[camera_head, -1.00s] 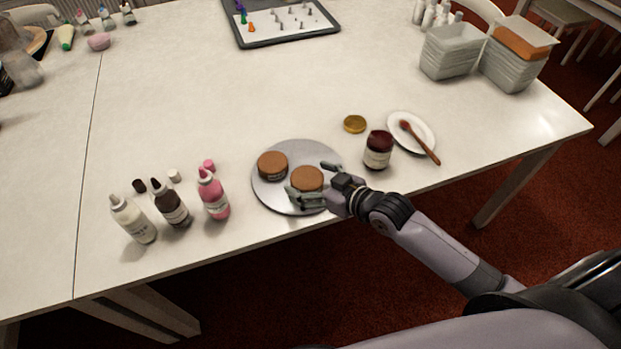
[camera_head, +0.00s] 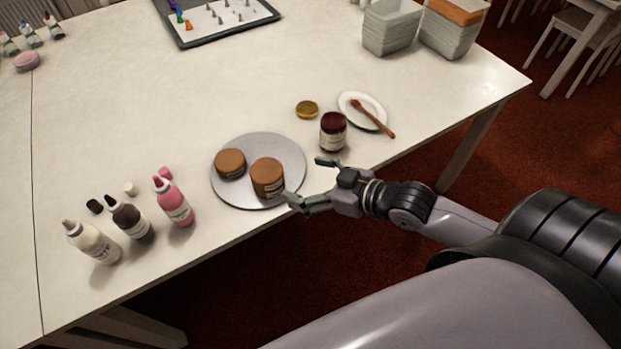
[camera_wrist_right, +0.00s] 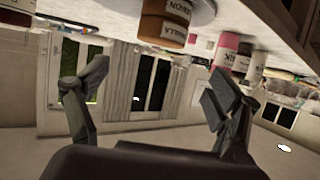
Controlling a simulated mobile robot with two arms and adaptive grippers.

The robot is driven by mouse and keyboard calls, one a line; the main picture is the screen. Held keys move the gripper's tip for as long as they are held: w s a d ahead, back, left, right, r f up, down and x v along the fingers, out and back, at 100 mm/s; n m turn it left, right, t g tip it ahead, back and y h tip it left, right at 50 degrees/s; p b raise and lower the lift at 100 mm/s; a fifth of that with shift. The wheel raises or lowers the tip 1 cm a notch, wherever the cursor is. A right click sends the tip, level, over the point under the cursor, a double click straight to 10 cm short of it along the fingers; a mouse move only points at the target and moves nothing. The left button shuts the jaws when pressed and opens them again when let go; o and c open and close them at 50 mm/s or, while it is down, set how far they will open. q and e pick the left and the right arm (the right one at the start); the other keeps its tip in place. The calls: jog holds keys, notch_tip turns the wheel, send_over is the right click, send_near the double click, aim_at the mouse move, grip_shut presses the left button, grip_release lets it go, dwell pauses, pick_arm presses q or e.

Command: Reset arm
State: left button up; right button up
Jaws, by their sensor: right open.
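My right gripper (camera_head: 308,182) is open and empty at the table's front edge, just right of the round grey turntable (camera_head: 226,191). Its two spread fingers also show in the right wrist view (camera_wrist_right: 150,92). The nearer one has a label and shows in the right wrist view (camera_wrist_right: 165,24). The gripper is apart from both. My left gripper is not in view.
A dark red jar (camera_head: 333,132) stands close behind the gripper, with a gold lid (camera_head: 307,109) and a white plate (camera_head: 353,100) bearing a brush (camera_head: 372,118). Several squeeze bottles, one pink (camera_head: 174,201), stand at left.

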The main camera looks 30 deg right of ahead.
jog(key=shift+s+d+r, duration=0.15)
jog(key=shift+s, duration=0.15)
dwell(0.4)
jog(key=s+f+m+g+h, duration=0.5)
jog(key=s+f+g, duration=0.4)
jog(key=s, duration=0.6)
notch_tip(320, 180, down, 26)
jog(key=s+n+h, duration=0.1)
jog(key=s+d+f+g, duration=0.1)
jog(key=s+d+f, duration=0.2)
jog(key=s+f, duration=1.3)
jog(key=shift+s+f+n+g, duration=0.3)
jog(key=shift+s+f+g, duration=0.1)
jog(key=shift+s, duration=0.15)
